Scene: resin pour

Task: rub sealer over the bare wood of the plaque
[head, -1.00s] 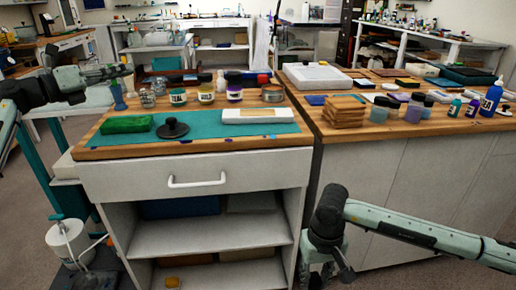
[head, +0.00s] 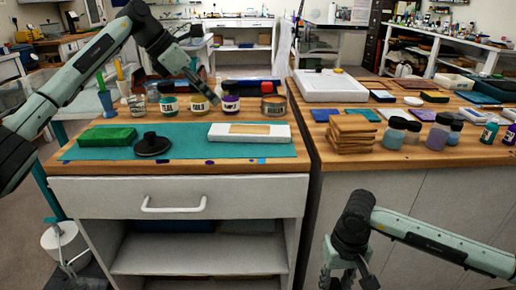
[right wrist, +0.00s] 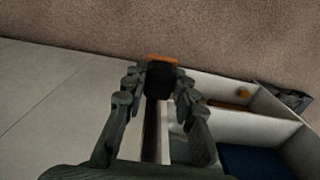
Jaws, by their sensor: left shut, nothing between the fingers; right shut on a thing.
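A long white block with a bare tan wood strip, which looks like the plaque (head: 236,131), lies on the teal mat (head: 185,142) on the drawer cabinet. My left gripper (head: 202,85) is shut and empty, pointing down at the row of labelled jars behind the mat. Whether it touches a jar is unclear. My right gripper (right wrist: 155,85) is low in front of the cabinets, away from the plaque. It is shut on a small dark block with an orange edge (right wrist: 162,59). In the head view its fingers (head: 348,278) are partly cut off. Which jar holds sealer cannot be read.
A green block (head: 107,136) and a black knobbed disc (head: 152,146) lie on the mat. Stacked wood boards (head: 351,134) stand on the right counter. The mat's front is mostly clear.

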